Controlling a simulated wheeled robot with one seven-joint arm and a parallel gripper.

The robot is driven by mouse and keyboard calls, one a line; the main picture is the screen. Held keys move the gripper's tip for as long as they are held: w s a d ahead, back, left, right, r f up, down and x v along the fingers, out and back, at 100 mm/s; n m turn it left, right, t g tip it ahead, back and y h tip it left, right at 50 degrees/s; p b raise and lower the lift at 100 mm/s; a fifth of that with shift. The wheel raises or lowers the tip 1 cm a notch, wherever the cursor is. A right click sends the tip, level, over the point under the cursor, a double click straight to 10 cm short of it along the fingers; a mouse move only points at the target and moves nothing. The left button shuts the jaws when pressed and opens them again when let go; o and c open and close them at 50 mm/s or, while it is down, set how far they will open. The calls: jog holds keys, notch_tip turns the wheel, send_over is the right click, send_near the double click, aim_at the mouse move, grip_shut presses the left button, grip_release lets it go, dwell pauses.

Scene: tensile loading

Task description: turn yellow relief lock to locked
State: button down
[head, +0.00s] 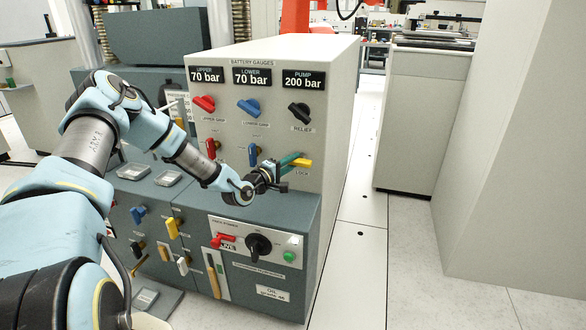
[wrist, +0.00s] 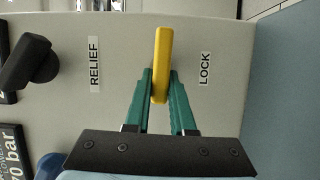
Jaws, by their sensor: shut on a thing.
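The yellow relief lock (head: 303,162) is a small lever on the light panel, below the black relief knob and above the "LOCK" label. In the head view it points sideways, to the right. In the wrist view the yellow lever (wrist: 162,50) stands between the "RELIEF" and "LOCK" labels. My gripper (head: 289,161) has green fingers and is shut on the lever, one finger on each side of its near end. The fingers (wrist: 160,85) also show in the wrist view. The lever's pivot is hidden.
The black relief knob (head: 299,112) is above the lock. Blue (head: 253,153) and red (head: 211,147) levers are to the left. The grey lower cabinet (head: 308,222) juts out below, with a black rotary switch (head: 258,245). Free floor (head: 362,208) lies to the right.

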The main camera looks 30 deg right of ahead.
jog(key=shift+f+n, duration=0.1)
jog(key=shift+n, duration=0.2)
dwell(0.4)
jog(key=c, duration=0.8)
grip_release()
jog(key=shift+o, duration=0.2)
jog(key=b+v, duration=0.1)
jog(key=v, duration=0.9)
jog(key=shift+a, duration=0.35)
jog(key=shift+s+f, duration=0.1)
jog(key=shift+s, duration=0.05)
